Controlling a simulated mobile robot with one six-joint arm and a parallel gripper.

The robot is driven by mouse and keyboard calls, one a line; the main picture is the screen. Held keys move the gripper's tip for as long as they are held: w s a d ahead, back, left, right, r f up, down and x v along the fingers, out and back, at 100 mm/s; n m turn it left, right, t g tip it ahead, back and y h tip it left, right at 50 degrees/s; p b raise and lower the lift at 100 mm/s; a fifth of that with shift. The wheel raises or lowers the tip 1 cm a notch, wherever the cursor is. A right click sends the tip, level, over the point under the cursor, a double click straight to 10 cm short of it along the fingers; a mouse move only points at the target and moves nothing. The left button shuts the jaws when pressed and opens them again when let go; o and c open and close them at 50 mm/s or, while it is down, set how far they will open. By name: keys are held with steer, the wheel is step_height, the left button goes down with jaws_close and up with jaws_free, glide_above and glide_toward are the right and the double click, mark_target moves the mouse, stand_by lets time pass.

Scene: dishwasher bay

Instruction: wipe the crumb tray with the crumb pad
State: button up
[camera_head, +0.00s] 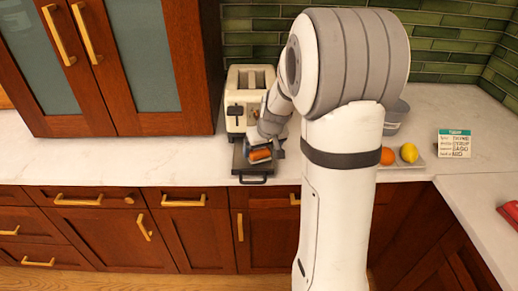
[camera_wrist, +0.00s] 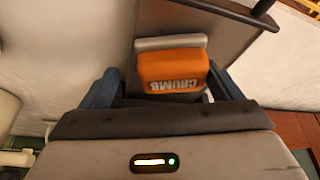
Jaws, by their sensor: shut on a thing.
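The crumb pad (camera_wrist: 172,72) is an orange block with a grey edge and the word CRUMB on it. My gripper (camera_wrist: 165,90) is shut on it, with a blue-grey finger on each side. In the head view the orange pad (camera_head: 260,155) shows at the end of my gripper (camera_head: 264,147), over the dark crumb tray (camera_head: 240,165). The tray sticks out from the front of the cream toaster (camera_head: 235,112), and its handle (camera_head: 253,180) points to the counter's front edge. In the wrist view the dark tray (camera_wrist: 220,30) lies under the pad. I cannot tell whether they touch.
An orange (camera_head: 387,156) and a yellow lemon (camera_head: 409,152) lie on a white plate right of my arm. A grey container (camera_head: 396,113) and a small printed card (camera_head: 454,143) stand farther back. The counter (camera_head: 120,158) left of the toaster is clear. A wooden cabinet (camera_head: 150,70) hangs at left.

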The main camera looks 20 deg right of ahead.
steer(key=shift+a+f, duration=0.1)
steer(key=shift+a, duration=0.15)
steer(key=c, duration=0.5)
steer(key=shift+w+a+p, duration=0.3)
steer(key=shift+a+p, duration=0.05)
steer(key=shift+a, duration=0.4)
steer(key=shift+w+a+r, duration=0.1)
steer(key=shift+w+a, duration=0.15)
steer(key=shift+a, duration=0.4)
steer(key=shift+w+a+r, duration=0.1)
steer(key=shift+w+a, duration=0.1)
steer(key=shift+a, duration=0.45)
steer(key=shift+w+a, duration=0.25)
steer(key=shift+a, duration=0.4)
steer(key=shift+o, duration=0.9)
steer(key=shift+w+a, duration=0.1)
steer(key=shift+a, duration=0.3)
steer(key=o, duration=0.4)
steer(key=shift+w+a+f, duration=0.15)
steer(key=shift+w+a, duration=0.05)
steer(key=shift+a, duration=0.15)
steer(key=shift+d, duration=0.15)
steer(key=shift+c, duration=0.2)
steer(key=shift+s+d+b, duration=0.3)
steer(key=shift+d+b, duration=0.05)
steer(key=shift+d, duration=0.6)
steer(key=c, duration=0.5)
steer(key=shift+d, duration=0.15)
steer(key=shift+c, duration=0.3)
steer(key=shift+s, duration=0.1)
